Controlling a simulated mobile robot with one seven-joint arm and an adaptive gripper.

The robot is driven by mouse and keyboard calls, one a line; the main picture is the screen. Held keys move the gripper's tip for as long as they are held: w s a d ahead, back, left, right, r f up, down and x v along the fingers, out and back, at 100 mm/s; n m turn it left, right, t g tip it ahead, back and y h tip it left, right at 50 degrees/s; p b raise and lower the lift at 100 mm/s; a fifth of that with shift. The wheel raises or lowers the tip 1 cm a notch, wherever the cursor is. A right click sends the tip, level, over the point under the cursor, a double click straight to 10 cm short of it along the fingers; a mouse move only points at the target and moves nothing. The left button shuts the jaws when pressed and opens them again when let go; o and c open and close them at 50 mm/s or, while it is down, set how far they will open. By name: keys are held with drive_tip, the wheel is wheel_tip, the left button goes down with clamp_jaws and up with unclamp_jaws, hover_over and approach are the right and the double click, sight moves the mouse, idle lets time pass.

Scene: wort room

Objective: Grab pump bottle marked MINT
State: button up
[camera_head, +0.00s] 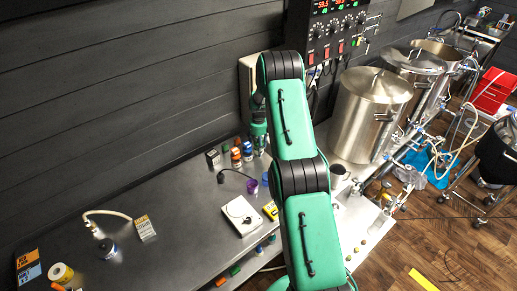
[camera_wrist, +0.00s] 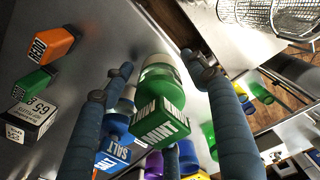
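The pump bottle marked MINT (camera_wrist: 163,125) shows in the middle of the wrist view, with a green label in white letters and a pale and green body. My gripper (camera_wrist: 158,64) is open, with one dark blue finger on each side of this bottle. Gaps show between the fingers and the label; whether the fingertips touch the bottle I cannot tell. A blue-labelled SALT container (camera_wrist: 112,156) is beside it, partly hidden by the left finger. In the head view the MINT bottle cannot be made out, and my arm hides part of that area.
Purple and green containers crowd near the fingers. A white scale (camera_head: 241,215) lies on the steel counter (camera_head: 180,225); large steel pots (camera_head: 368,115) stand right.

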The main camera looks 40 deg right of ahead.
clamp_jaws()
drive_tip(key=shift+w+r, duration=0.1)
drive_tip(key=shift+r, duration=0.05)
drive_tip(key=shift+r, duration=0.7)
wheel_tip(320, 180, up, 26)
drive_tip(key=b, duration=0.1)
drive_tip(key=shift+r, duration=0.25)
idle(0.4)
